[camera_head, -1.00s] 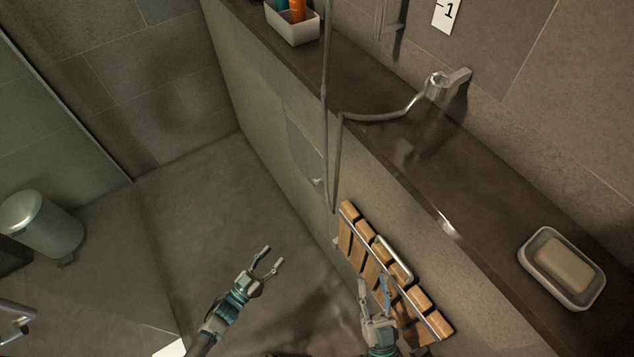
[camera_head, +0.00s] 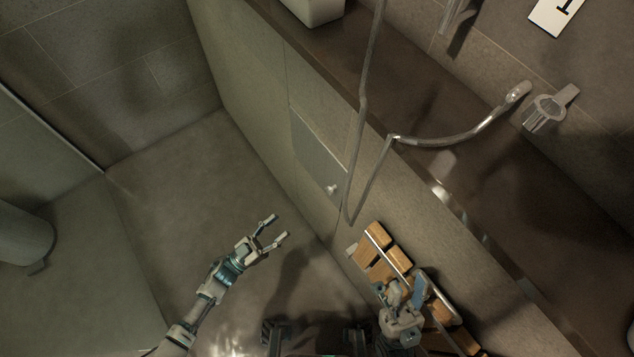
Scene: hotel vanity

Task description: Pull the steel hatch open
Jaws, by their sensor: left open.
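The steel hatch (camera_head: 317,150) is a grey panel set low in the side wall under the dark ledge. It appears shut, with a small light knob (camera_head: 333,189) near its lower corner. My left gripper (camera_head: 279,228) is open and empty, below and left of the knob and apart from it. My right gripper (camera_head: 407,289) is in front of the folded wooden seat, right of and below the hatch. Whether its fingers are open or shut is unclear.
The wooden slatted seat (camera_head: 384,252) is on the wall below. A bin (camera_head: 24,236) stands far left. The floor (camera_head: 215,180) between is clear.

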